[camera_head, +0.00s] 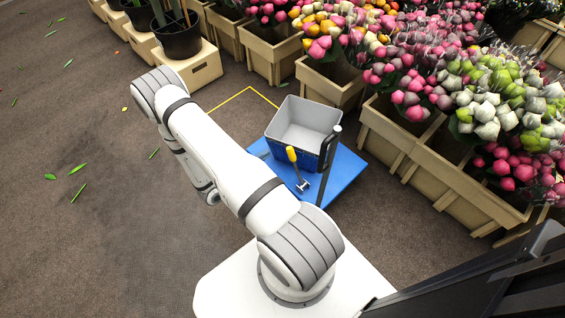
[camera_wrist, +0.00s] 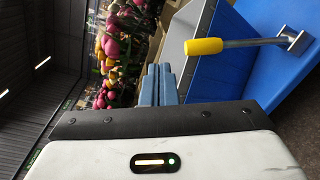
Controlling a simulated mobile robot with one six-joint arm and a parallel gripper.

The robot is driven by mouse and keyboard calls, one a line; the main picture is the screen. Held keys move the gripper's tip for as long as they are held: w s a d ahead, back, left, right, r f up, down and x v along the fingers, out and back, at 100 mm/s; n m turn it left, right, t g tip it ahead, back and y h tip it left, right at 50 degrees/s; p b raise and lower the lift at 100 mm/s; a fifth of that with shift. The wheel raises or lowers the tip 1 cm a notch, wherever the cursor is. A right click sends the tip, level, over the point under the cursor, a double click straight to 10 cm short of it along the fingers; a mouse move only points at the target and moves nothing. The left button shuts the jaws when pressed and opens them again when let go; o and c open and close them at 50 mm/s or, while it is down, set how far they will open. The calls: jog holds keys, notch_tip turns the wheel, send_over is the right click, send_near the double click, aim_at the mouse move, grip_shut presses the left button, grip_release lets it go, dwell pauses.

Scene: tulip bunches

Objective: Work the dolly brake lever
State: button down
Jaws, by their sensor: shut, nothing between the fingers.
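The brake lever, with a yellow grip (camera_head: 291,154) on a metal rod, rises from a small bracket on the blue dolly (camera_head: 345,172) in the head view. In the wrist view, which is turned sideways, the lever's yellow grip (camera_wrist: 204,46) points left and its rod runs right to the bracket on the blue deck (camera_wrist: 285,75). My gripper (camera_wrist: 159,70) shows in the wrist view with its blue-grey fingers together and empty. The fingertips appear beside the end of the yellow grip, with a gap in the picture. In the head view my arm hides the gripper.
A grey and blue crate (camera_head: 301,125) stands on the dolly, beside a dark upright post (camera_head: 329,165). Wooden planters (camera_head: 395,135) of tulip bunches line the right and back. A yellow floor outline (camera_head: 250,88) lies behind the dolly. The left floor is open, with scattered leaves.

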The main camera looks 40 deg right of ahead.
aim_at(297, 168)
notch_tip(297, 168, down, 9)
jog(key=s+n+t+b, duration=0.1)
jog(key=n+t+b, duration=0.1)
jog(key=t, duration=0.1)
jog(key=b+x, duration=0.2)
jog(key=x, duration=0.7)
jog(key=shift+d, duration=0.35)
